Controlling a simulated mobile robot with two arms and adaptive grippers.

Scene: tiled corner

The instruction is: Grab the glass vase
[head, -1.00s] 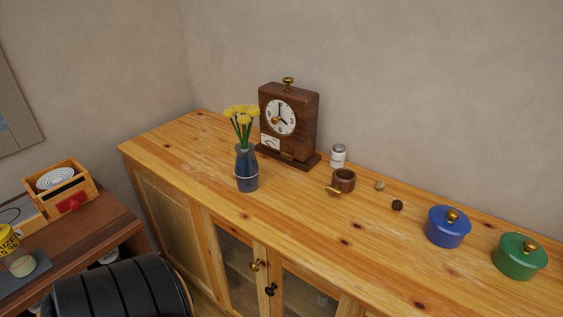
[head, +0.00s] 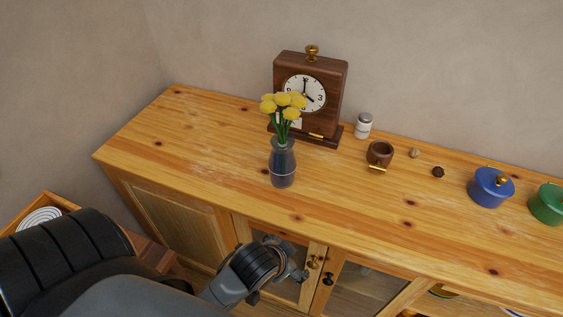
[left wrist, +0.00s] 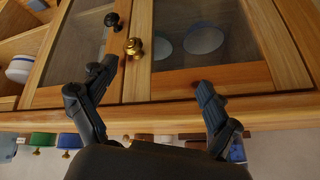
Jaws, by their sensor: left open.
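The glass vase (head: 283,168) stands upright on the wooden cabinet top, in front of the clock, in the head view. It is clear bluish glass with yellow flowers (head: 284,103) on green stems. My left gripper (head: 293,270) is below and in front of the vase, by the cabinet's front doors, apart from the vase. In the left wrist view its two fingers (left wrist: 157,78) are spread with nothing between them. A bluish shape behind the right-hand finger there may be the vase, mostly hidden. My right gripper is not in view.
A wooden clock (head: 310,92) stands close behind the vase. The cabinet top (head: 180,140) is clear left of the vase. Door knobs (head: 313,262) are near my gripper.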

